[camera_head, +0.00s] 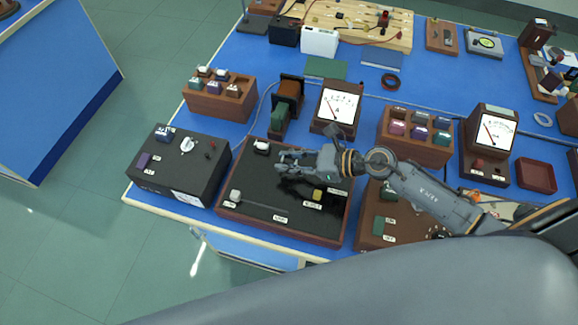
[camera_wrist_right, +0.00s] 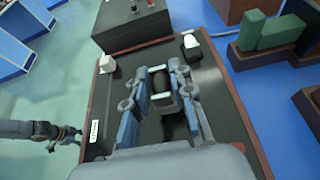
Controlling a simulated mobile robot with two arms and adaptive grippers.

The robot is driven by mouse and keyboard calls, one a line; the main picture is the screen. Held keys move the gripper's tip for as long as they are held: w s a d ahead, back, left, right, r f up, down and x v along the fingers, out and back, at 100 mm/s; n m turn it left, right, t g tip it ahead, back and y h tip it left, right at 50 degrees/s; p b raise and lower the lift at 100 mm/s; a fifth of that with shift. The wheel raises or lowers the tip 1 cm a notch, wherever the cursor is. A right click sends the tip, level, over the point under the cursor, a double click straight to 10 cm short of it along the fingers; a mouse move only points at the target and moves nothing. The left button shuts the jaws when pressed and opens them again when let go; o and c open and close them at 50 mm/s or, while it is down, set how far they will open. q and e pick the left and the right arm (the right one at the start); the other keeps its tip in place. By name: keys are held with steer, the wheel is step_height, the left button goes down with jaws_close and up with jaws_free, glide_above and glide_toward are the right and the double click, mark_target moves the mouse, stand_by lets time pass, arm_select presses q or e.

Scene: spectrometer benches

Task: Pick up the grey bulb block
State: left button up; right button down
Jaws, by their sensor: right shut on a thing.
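My right gripper (camera_head: 281,161) is over the black-topped board with a wooden rim (camera_head: 262,185). In the right wrist view its fingers (camera_wrist_right: 163,76) are shut on a dark grey block with pale ends (camera_wrist_right: 162,92), which I take for the grey bulb block. The fingers hide the block in the head view, and I cannot tell whether it touches the board. My left gripper (camera_wrist_right: 70,134) shows small at the left of the right wrist view, beside the board; its jaws are too small to read.
Two white blocks, at the back (camera_head: 262,147) and front left (camera_head: 235,196), and a yellow block (camera_head: 317,193) stand on the board. A black box (camera_head: 180,165) is close on the left. A meter (camera_head: 338,105) and wooden racks (camera_head: 220,97) stand behind.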

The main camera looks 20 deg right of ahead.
steer(key=s+r, duration=0.1)
steer(key=s+d+r, duration=0.1)
steer(key=s+r, duration=0.1)
steer(key=r, duration=0.1)
steer(key=shift+s+d, duration=0.3)
steer(key=shift+d, duration=0.05)
steer(key=s+d+r+b, duration=0.2)
steer(key=s+d+r, duration=0.2)
steer(key=s, duration=0.5)
steer(key=shift+d+r, duration=0.15)
steer(key=shift+r, duration=0.6)
